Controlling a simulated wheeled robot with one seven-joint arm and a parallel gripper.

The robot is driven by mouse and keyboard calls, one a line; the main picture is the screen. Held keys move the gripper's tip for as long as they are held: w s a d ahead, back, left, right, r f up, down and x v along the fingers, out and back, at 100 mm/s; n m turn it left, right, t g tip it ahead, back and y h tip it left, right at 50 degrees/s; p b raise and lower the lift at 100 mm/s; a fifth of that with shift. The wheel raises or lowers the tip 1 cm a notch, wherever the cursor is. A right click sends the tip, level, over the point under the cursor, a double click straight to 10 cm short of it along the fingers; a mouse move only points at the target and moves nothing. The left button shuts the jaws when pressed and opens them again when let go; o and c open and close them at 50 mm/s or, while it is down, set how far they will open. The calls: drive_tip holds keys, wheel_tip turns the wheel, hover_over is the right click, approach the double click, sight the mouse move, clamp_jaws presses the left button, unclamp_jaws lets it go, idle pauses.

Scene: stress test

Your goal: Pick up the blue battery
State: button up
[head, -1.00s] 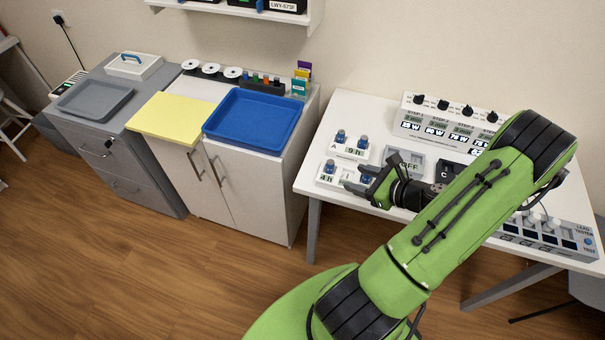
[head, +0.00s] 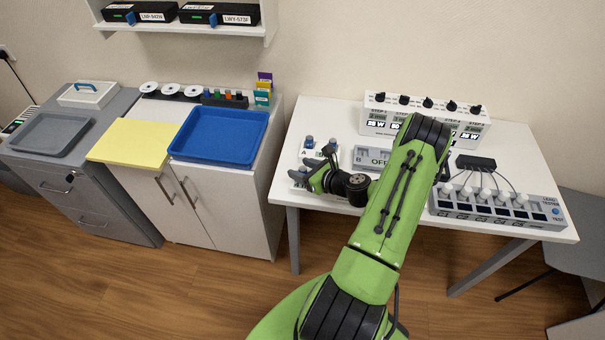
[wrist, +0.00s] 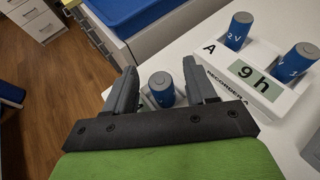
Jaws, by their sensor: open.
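My gripper (head: 308,176) is open at the left end of the white table, over the front battery holder, which it mostly covers in the head view. In the wrist view, one upright blue battery (wrist: 161,92) with a grey top stands between the open fingers of my gripper (wrist: 160,70). I cannot tell whether either finger touches it. Holder A's batteries also show small in the head view (head: 309,142).
A blue tray (head: 215,157) and yellow mat (head: 118,157) lie on the cabinet left of the table. The OFF unit (head: 362,160), a step panel (head: 378,115) and a lead tester (head: 500,215) crowd the table right of my gripper. A gap separates table and cabinet.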

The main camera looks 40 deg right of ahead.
drive_tip(key=shift+w+f, duration=0.1)
drive_tip(key=shift+w, duration=0.1)
drive_tip(key=shift+s, duration=0.1)
drive_tip(key=shift+c, duration=0.3)
clamp_jaws()
